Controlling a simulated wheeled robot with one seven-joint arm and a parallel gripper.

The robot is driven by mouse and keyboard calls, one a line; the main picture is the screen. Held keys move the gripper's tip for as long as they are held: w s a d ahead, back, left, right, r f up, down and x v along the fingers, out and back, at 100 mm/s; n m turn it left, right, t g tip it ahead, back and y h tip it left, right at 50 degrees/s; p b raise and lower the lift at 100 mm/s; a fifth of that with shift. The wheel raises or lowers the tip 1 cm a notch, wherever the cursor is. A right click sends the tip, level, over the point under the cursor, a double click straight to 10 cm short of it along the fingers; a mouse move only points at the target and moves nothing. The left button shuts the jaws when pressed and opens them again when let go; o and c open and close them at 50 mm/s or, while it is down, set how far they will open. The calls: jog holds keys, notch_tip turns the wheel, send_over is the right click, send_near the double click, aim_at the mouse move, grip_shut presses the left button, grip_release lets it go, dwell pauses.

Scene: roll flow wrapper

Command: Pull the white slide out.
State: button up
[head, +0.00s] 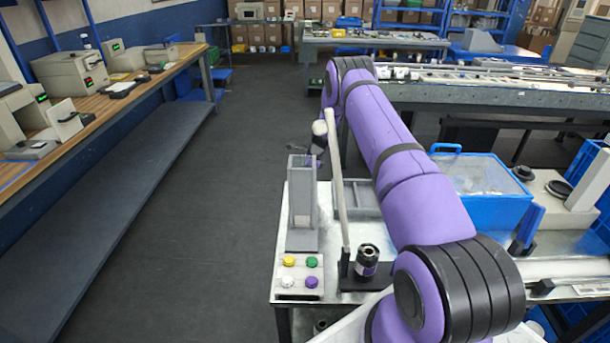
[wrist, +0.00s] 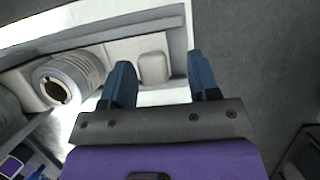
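In the wrist view my gripper (wrist: 159,62) is open, its two blue fingers apart with nothing clasped. A pale rounded block (wrist: 154,67) shows in the gap between them, nearer the left finger. It sits by a pale bar along a grey-walled frame (wrist: 110,28). It may be part of the white slide, but I cannot tell for sure. Whether the fingers reach down around it is unclear. In the head view my purple arm hides most of that spot, and my fingers cannot be made out there.
A ribbed pale cylinder (wrist: 70,78) lies left of the fingers. In the head view a cream lever (head: 336,185) stands on the metal table beside a grey upright holder (head: 302,205) and a button box (head: 299,277). A blue bin (head: 490,200) stands right of my arm. Floor at left is clear.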

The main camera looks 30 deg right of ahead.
jog(key=v, duration=1)
jog(key=shift+r, duration=0.3)
jog(key=shift+s+d, duration=0.1)
